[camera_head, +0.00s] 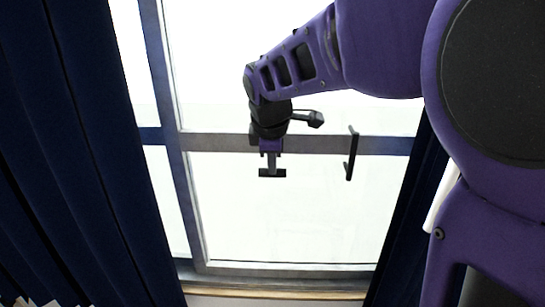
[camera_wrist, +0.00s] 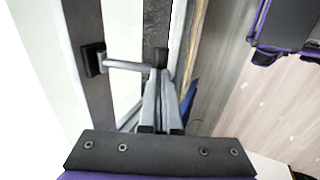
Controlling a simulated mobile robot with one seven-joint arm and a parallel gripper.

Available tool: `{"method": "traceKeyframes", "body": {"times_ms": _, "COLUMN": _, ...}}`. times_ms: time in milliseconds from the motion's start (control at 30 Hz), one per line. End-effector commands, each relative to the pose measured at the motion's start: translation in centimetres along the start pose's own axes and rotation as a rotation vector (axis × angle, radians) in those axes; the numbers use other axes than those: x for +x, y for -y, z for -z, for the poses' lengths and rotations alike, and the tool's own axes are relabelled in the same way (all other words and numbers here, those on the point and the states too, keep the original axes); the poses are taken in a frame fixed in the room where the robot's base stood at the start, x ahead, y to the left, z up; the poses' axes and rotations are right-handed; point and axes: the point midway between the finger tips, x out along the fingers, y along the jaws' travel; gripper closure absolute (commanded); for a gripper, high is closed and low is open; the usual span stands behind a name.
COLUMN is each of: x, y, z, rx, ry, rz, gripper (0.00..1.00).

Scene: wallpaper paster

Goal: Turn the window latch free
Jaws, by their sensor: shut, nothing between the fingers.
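The window (camera_head: 290,205) fills most of the head view. A dark bracket-shaped handle (camera_head: 351,154) stands at the right of its horizontal bar. In the wrist view my gripper (camera_wrist: 161,73) is shut and empty. A grey latch-like arm (camera_wrist: 125,65) runs from a dark square mount (camera_wrist: 93,59) to beside the fingertips. I cannot tell if they touch, or whether this is the handle in the head view.
Dark blue curtains hang on the left (camera_head: 75,150) and the right (camera_head: 398,215) of the window. A pale sill (camera_head: 270,292) runs below it. A wood-like surface (camera_wrist: 270,110) shows at the right in the wrist view.

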Motion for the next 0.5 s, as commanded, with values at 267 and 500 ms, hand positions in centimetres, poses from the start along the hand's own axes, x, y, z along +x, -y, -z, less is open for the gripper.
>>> {"method": "traceKeyframes", "body": {"times_ms": 267, "x": 1.9, "y": 1.0, "z": 0.0, "rx": -0.002, "ry": -0.002, "rz": -0.128, "gripper": 1.00}}
{"method": "traceKeyframes", "body": {"times_ms": 500, "x": 3.6, "y": 1.5, "z": 0.0, "rx": -0.001, "ry": -0.001, "rz": -0.143, "gripper": 1.00}}
